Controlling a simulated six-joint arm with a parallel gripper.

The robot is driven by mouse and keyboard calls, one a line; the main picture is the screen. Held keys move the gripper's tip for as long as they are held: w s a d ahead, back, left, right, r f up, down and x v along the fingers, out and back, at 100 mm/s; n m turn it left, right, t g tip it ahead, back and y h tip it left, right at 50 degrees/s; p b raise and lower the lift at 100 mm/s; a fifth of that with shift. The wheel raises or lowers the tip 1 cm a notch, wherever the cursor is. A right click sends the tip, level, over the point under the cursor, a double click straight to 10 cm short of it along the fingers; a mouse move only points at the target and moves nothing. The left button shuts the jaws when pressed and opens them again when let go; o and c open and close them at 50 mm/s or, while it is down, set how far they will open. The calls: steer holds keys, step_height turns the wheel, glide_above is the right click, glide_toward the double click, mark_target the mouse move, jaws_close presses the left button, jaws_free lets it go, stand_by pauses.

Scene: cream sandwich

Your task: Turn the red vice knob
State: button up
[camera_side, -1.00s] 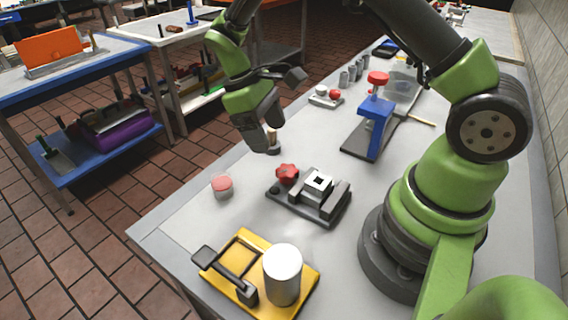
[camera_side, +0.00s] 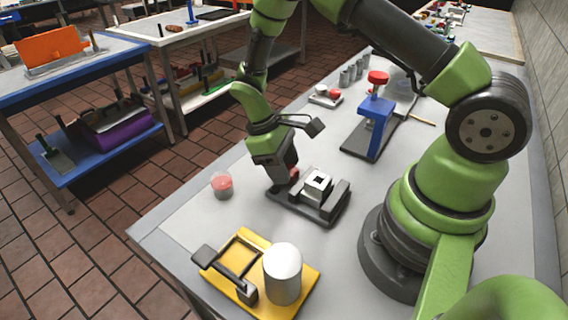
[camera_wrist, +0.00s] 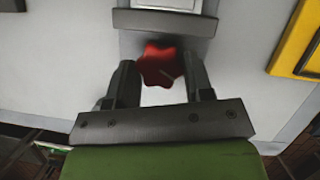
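The red vice knob (camera_wrist: 160,66) is star-shaped and shows between my two fingers in the wrist view. In the wrist view my gripper (camera_wrist: 160,72) is open, one finger on each side of the knob, with narrow gaps.
A yellow fixture (camera_side: 232,286) with a white cylinder (camera_side: 283,274) stands in front of the vice. A small cup with red contents (camera_side: 222,186) stands at left near the table edge. A blue press with a red top (camera_side: 376,120) stands behind.

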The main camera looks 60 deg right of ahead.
steer(key=shift+c, duration=1.4)
steer(key=shift+m, duration=0.3)
steer(key=m+y, duration=0.1)
steer(key=m, duration=0.2)
steer(key=shift+d, duration=0.15)
steer(key=shift+d+m+y, duration=0.1)
steer(key=shift+m+y, duration=0.8)
steer(key=shift+m, duration=1.1)
steer(key=o, duration=0.9)
steer(key=shift+r, duration=0.1)
